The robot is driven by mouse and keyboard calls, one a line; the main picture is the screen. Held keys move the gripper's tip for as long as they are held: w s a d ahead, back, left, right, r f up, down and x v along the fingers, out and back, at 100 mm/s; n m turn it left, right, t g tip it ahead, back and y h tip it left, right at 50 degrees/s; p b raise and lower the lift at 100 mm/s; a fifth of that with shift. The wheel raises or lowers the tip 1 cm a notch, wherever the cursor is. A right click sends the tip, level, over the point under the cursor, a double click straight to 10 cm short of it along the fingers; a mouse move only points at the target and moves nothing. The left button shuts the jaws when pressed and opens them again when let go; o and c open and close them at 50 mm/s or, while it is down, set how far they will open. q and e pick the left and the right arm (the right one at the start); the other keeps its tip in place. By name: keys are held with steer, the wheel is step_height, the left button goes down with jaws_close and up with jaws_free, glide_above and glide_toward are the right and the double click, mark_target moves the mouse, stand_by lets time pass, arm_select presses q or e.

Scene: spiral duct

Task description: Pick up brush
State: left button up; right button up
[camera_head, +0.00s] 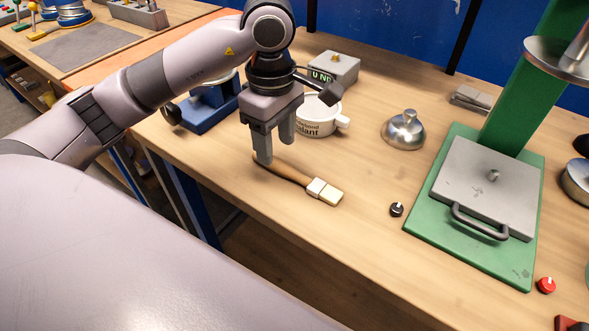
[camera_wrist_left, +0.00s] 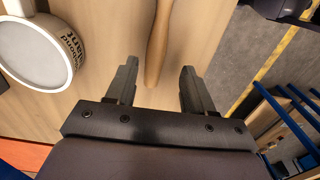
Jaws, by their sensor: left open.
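The brush (camera_head: 297,176) lies on the wooden workbench (camera_head: 372,183), with its wooden handle towards the upper left and its pale bristles (camera_head: 332,197) towards the lower right. My left gripper (camera_head: 276,154) is open just above the handle end, pointing down. In the left wrist view, the brush handle (camera_wrist_left: 157,50) runs between the two open fingers of the gripper (camera_wrist_left: 160,82), closer to the left finger. The bristles are outside that view. My right gripper is not seen.
A white labelled pot (camera_head: 318,118) stands just behind the gripper, and also shows in the left wrist view (camera_wrist_left: 30,78). A blue device (camera_head: 205,110) stands to the left. A metal dome (camera_head: 403,130), black knob (camera_head: 397,209) and green press (camera_head: 470,258) stand to the right. The bench's front edge is close.

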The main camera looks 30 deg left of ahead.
mark_target(280, 163)
arm_select(q)
steer(key=f, duration=0.5)
steer(key=shift+w+d+p, duration=0.15)
steer(key=shift+w+p, duration=0.1)
steer(key=shift+p, duration=0.1)
jaws_close()
